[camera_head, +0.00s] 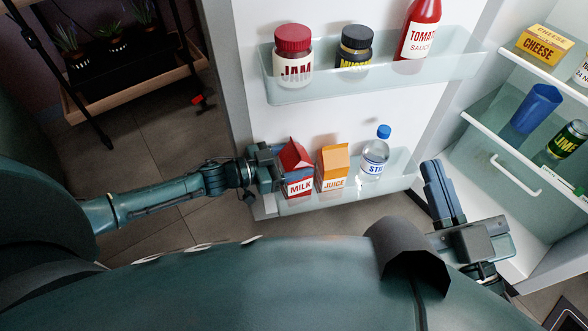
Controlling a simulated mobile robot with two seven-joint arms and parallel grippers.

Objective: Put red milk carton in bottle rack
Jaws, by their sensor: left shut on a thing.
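The red milk carton (299,173), with a red gabled top and a MILK label, stands upright at the left end of the lower door shelf, the bottle rack (345,197). My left gripper (277,168) reaches in from the left and is shut on the carton's left side. The carton's lower part is inside the rack, behind its clear front; whether its base touches the rack floor cannot be told. My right gripper (443,193) is at the right, apart from the rack, with nothing seen in it; its finger gap is unclear.
An orange juice carton (332,169) stands close to the milk's right, with a water bottle (375,155) beyond it. The upper door shelf (395,85) holds a jam jar (293,58), a mustard jar (354,52) and tomato sauce (418,35). Fridge shelves (515,120) are right.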

